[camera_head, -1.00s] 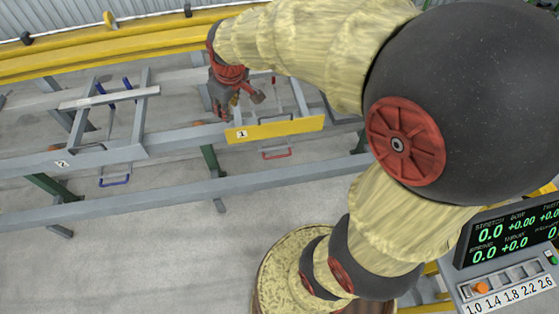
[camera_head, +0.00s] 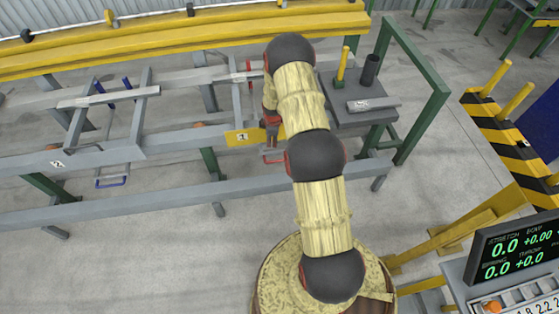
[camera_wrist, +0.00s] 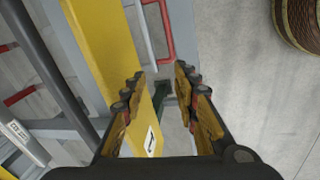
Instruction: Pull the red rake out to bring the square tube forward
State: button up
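The red rake's handle (camera_head: 272,159) hangs below the yellow plate marked 1 (camera_head: 242,137) at the table's front. In the wrist view the red handle (camera_wrist: 167,30) is at top centre, beyond my fingertips. My gripper (camera_head: 270,140) is low at the plate's right end, partly hidden by my arm. In the wrist view my gripper (camera_wrist: 160,88) is open and empty, with the yellow plate's edge showing between its fingers. A pale bar (camera_head: 232,78), probably the square tube, lies across the rails behind the plate; its right end is hidden.
Bay 2 has a blue handle (camera_head: 112,183) and another pale bar (camera_head: 108,96). A grey stand (camera_head: 352,112) with a dark cylinder and yellow post is right of my arm. A grey front rail (camera_head: 130,205) runs below the handles. Striped barrier (camera_head: 510,145) at right.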

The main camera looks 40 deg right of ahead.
jog(key=n, duration=0.2)
send_near(279, 161)
jog(key=shift+w+d+f+b, duration=0.25)
jog(key=shift+f+b, duration=0.2)
jog(key=shift+f, duration=0.85)
jog(key=shift+w+d+f+b, duration=0.15)
jog(key=shift+w+f+b, duration=0.25)
jog(key=shift+f, duration=0.95)
jog(key=shift+w+d+f+b, duration=0.2)
jog(key=shift+f+b, duration=0.3)
jog(key=shift+f, duration=0.8)
jog(key=shift+c, duration=0.7)
grip_shut()
